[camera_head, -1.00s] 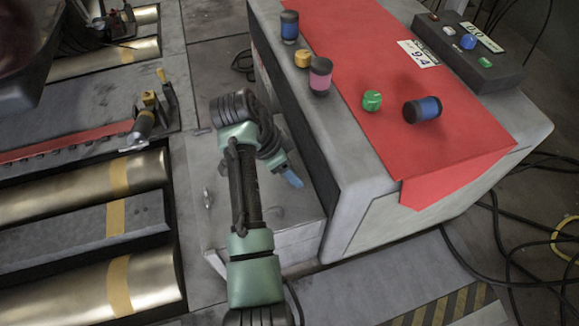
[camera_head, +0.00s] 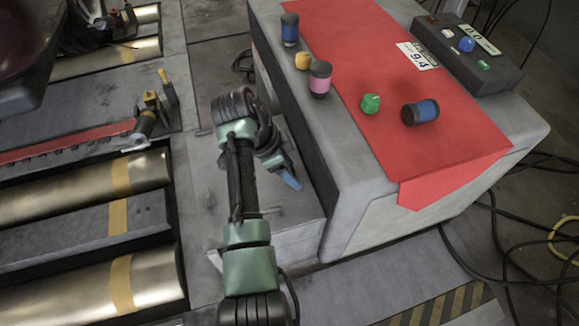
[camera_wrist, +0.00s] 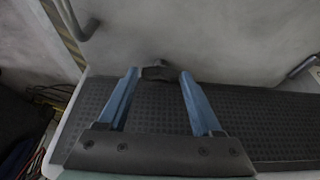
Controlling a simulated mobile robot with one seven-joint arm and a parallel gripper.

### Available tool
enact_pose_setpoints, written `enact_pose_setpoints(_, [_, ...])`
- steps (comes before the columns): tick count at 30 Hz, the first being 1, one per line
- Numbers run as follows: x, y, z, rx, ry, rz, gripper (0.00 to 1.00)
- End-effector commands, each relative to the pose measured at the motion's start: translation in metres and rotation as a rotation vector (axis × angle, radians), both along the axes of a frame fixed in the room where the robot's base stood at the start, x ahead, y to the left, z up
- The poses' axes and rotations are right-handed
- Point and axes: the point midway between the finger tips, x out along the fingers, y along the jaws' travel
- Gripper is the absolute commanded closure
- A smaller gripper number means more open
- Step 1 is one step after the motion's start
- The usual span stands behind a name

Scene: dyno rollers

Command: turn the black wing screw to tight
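The black wing screw (camera_wrist: 158,72) shows in the wrist view as a small dark winged piece against a grey surface. My gripper (camera_wrist: 159,78) is open, with its two blue fingers apart on either side of the screw's line. The screw lies at the level of the fingertips, between them, with a gap on both sides. I cannot tell how far the tips are from it in depth. In the head view, my gripper (camera_head: 290,180) points down beside the large grey cabinet (camera_head: 345,215), and the screw is not visible there.
A control box (camera_head: 470,58) stands behind. Metal rollers (camera_head: 70,195) lie at left. A bent metal handle (camera_wrist: 82,25) shows at the wrist view's upper left. Cables (camera_head: 500,235) lie at right.

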Motion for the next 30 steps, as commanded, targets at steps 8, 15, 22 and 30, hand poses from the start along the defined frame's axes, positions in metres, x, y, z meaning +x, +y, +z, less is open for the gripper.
enact_pose_setpoints(8, [0.0,0.0,0.0,0.0,-0.001,0.001,0.1])
enact_pose_setpoints(15, [0.0,0.003,0.008,0.0,-0.001,0.004,0.1])
enact_pose_setpoints(22, [-0.005,0.017,0.049,0.0,-0.002,0.004,0.1])
enact_pose_setpoints(30, [-0.011,0.037,0.099,0.0,-0.002,0.003,0.1])
